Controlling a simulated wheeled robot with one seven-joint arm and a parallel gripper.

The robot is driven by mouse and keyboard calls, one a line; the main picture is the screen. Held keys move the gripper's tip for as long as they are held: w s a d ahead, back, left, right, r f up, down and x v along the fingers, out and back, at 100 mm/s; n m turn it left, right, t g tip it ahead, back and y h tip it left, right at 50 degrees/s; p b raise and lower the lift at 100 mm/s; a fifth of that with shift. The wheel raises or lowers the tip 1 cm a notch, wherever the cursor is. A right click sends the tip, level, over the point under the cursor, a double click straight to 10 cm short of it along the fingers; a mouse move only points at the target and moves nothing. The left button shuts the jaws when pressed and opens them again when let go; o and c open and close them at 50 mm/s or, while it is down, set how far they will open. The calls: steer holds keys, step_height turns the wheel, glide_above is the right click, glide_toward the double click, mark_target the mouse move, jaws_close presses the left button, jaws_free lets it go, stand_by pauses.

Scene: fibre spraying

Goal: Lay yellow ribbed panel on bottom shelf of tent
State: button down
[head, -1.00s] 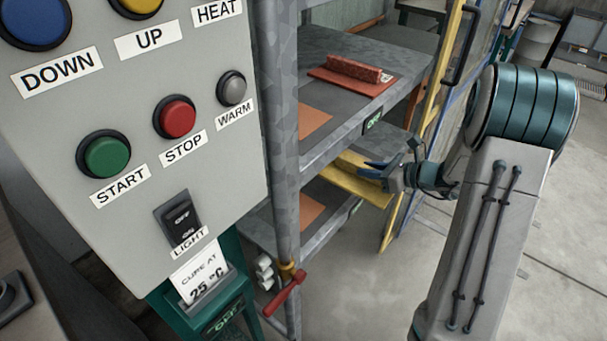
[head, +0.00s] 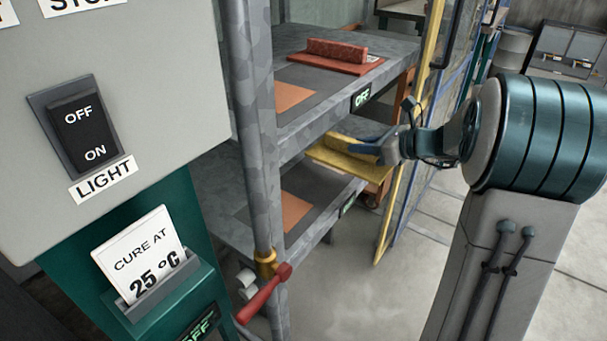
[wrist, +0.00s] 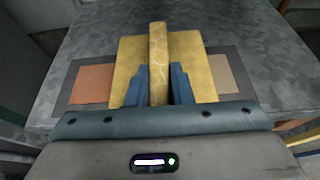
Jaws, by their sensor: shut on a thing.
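The yellow ribbed panel (head: 347,158) is at the front edge of the bottom shelf (head: 325,182), below the upper shelf. My gripper (head: 378,150) reaches in from the right and is shut on the panel's rib. In the wrist view, the blue fingers (wrist: 160,85) clasp the upright rib, and the flat yellow base (wrist: 202,77) spreads to both sides over the shelf's dark mat. I cannot tell whether the panel touches the shelf or hovers just above it.
A red ribbed panel (head: 345,58) lies on the upper shelf (head: 300,128). An orange patch (head: 294,208) and a tan patch (wrist: 222,75) show on the bottom shelf. A grey post (head: 250,110), a red-handled valve (head: 265,295) and a yellow door frame (head: 412,150) flank the opening.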

steer(key=w+a+f+b, duration=0.1)
steer(key=a+f, duration=0.1)
steer(key=a, duration=0.1)
steer(key=w+a+f+b, duration=0.1)
steer(key=a+f, duration=0.1)
steer(key=a, duration=0.1)
steer(key=w+a+f+b, duration=0.2)
steer(key=a, duration=0.1)
steer(key=shift+a+f, duration=0.1)
steer(key=shift+a, duration=0.2)
steer(key=shift+f+b, duration=1.1)
steer(key=shift+f, duration=0.8)
steer(key=shift+f, duration=0.2)
steer(key=c, duration=1.3)
jaws_free()
